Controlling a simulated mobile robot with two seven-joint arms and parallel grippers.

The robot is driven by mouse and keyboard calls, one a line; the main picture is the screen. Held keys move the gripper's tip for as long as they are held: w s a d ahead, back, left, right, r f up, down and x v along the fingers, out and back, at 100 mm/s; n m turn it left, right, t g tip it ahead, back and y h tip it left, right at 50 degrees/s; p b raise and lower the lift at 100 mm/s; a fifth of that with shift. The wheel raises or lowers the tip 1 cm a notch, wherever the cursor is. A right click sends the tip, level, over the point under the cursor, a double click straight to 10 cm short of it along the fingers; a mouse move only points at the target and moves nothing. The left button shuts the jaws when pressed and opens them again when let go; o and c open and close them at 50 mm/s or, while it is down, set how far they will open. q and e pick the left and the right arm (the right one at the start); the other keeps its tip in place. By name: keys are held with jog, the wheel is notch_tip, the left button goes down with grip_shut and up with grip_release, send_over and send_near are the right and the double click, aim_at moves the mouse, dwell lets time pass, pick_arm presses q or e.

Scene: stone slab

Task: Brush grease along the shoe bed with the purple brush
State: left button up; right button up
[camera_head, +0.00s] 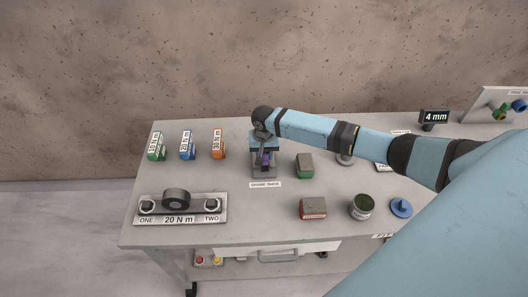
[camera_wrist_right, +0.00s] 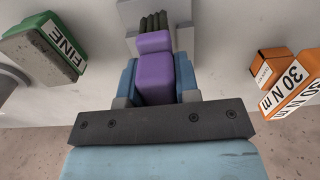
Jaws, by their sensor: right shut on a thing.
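The purple brush (camera_head: 265,158) is in a grey stand (camera_head: 265,185) near the middle of the bench, partly covered by my right arm. In the right wrist view, the purple handle (camera_wrist_right: 156,70) sits between the blue fingers of my right gripper (camera_wrist_right: 158,82). The gripper is shut on it, and dark bristles (camera_wrist_right: 153,22) extend past the handle over a grey part of the stand. My right gripper also shows in the head view (camera_head: 264,147). An open tin with dark contents (camera_head: 361,207) stands front right. I cannot tell which thing is the shoe bed. My left gripper is out of view.
A metal plate (camera_head: 180,219) marked 20 N m holds a black roller and two nuts. Green, blue and orange blocks (camera_head: 218,144) stand at the back left. A green-based block (camera_head: 305,166), a red-based block (camera_head: 313,208) and a blue disc (camera_head: 401,208) lie right of the stand.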

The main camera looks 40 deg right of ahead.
jog(key=shift+f, duration=0.35)
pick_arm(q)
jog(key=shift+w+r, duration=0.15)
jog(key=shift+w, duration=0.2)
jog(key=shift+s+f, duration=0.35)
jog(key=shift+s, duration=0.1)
pick_arm(e)
jog(key=shift+f, duration=0.3)
jog(key=shift+f, duration=0.15)
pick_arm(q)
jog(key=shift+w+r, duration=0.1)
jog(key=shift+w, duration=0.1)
pick_arm(e)
jog(key=shift+w, duration=0.15)
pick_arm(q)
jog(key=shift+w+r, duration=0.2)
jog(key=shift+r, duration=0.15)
pick_arm(e)
jog(key=shift+w+d, duration=0.1)
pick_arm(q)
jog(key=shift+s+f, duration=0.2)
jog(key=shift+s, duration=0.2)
